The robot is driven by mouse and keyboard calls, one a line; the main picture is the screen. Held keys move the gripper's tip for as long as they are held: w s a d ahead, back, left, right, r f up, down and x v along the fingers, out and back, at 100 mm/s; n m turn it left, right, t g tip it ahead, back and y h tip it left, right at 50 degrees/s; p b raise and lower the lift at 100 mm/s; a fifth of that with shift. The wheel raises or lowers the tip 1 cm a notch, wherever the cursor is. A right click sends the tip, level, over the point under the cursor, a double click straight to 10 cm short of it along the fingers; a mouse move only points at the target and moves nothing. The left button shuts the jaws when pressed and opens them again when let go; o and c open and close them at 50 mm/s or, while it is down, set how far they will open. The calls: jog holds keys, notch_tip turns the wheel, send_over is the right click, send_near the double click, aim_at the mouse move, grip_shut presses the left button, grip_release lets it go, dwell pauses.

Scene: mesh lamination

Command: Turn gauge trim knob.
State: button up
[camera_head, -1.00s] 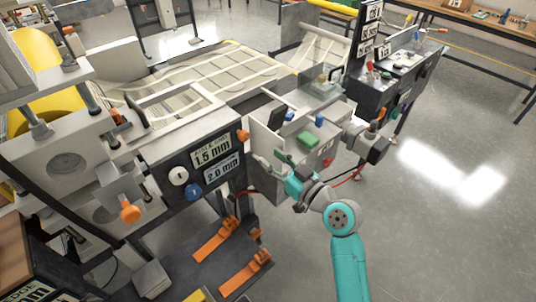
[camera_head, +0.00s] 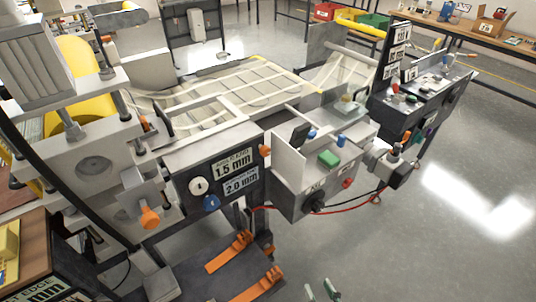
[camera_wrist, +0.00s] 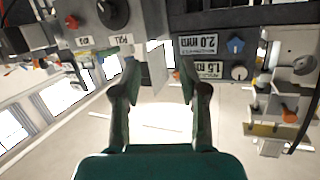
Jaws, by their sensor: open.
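A dark panel (camera_head: 180,186) on the machine's front carries a blue knob (camera_head: 211,202) and a white round knob (camera_head: 199,186) beside the labels 1.5 mm (camera_head: 233,164) and 2.0 mm (camera_head: 240,182). Which one is the gauge trim knob cannot be read. In the wrist view, which is upside down, the blue knob (camera_wrist: 236,45) and white knob (camera_wrist: 238,72) are right of my gripper (camera_wrist: 158,82). My gripper is open and empty, with its fingers apart and touching neither knob. Only its fingertips (camera_head: 320,292) show at the head view's bottom edge.
A grey control box (camera_head: 310,185) with a black knob (camera_wrist: 112,12), a red button (camera_head: 346,183) and a green block (camera_head: 329,158) stands right of the panel. Orange clamps (camera_head: 232,252) lie on a low shelf. The floor at the right is clear.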

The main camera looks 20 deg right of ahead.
jog(key=s+f+v, duration=0.1)
jog(key=f+v, duration=0.1)
jog(key=v, duration=0.7)
jog(key=n+t+y, duration=0.2)
jog(key=n+y, duration=0.3)
jog(key=y, duration=0.1)
send_near(267, 154)
jog(key=x, duration=0.9)
jog(key=shift+w, duration=0.3)
jog(key=shift+c, duration=0.3)
jog(key=shift+m, duration=0.3)
grip_shut()
